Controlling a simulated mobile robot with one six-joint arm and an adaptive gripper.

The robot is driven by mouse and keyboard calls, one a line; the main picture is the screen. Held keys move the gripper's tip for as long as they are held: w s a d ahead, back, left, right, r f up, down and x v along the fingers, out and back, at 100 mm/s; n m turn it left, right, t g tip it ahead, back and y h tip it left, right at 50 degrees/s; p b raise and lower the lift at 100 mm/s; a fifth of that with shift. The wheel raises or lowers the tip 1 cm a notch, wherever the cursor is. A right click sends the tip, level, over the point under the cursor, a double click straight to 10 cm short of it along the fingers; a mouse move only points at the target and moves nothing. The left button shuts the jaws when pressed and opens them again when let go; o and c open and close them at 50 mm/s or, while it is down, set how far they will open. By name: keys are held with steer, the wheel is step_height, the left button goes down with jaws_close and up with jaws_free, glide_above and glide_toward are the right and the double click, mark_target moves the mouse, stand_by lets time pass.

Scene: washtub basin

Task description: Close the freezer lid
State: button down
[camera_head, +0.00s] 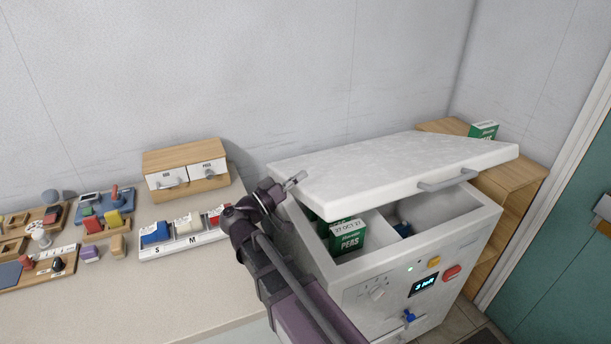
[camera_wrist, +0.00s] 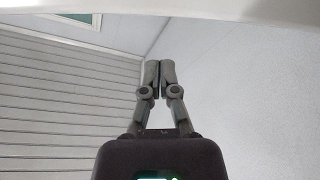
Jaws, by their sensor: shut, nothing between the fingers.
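The white freezer (camera_head: 372,272) stands at the right with its lid (camera_head: 390,172) partly raised, tilted over the opening. A grey bar handle (camera_head: 447,181) is on the lid's front edge. Green boxes of peas (camera_head: 348,237) show inside the freezer below the lid. My gripper (camera_head: 296,179) is shut and empty at the lid's left edge; I cannot tell whether it touches the lid. In the wrist view the shut fingers (camera_wrist: 160,68) point up, and a pale edge, likely the lid, crosses the top of the picture.
A counter (camera_head: 150,285) at the left holds a drawer box (camera_head: 186,170), a sorting tray (camera_head: 185,236) and several small blocks and stamps. A wooden shelf (camera_head: 508,190) with a green box (camera_head: 483,130) stands behind the freezer's right side. A green door (camera_head: 570,255) is at the far right.

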steer(key=b+v, duration=0.2)
steer(key=v, duration=0.6)
steer(key=shift+a, duration=0.3)
steer(key=shift+d+f, duration=0.1)
steer(key=shift+f, duration=0.1)
